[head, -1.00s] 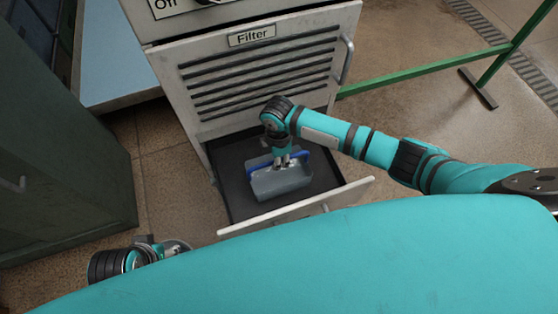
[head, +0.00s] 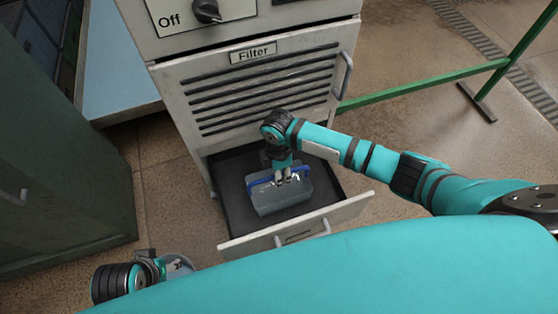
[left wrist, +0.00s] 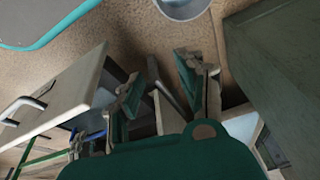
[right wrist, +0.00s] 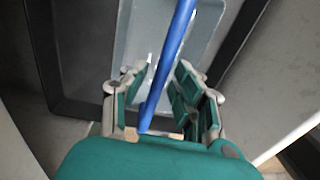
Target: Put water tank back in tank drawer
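The grey water tank (head: 283,198) with its blue handle (head: 258,183) is inside the pulled-out tank drawer (head: 232,185), below the Filter panel. I cannot tell whether its base sits fully on the drawer floor. My right gripper (head: 285,176) is at the handle from above. In the right wrist view the blue handle (right wrist: 168,60) runs between my right fingers (right wrist: 160,95), which are apart with gaps beside it. My left gripper (left wrist: 160,88) is open and empty, low outside the drawer's left front; the head view shows it partly (head: 170,268).
The cabinet with the Filter panel (head: 253,54) stands above the drawer. A dark green cabinet (head: 60,160) is at the left. A green rail (head: 430,84) runs at the right. Floor (head: 165,185) is clear between the cabinets.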

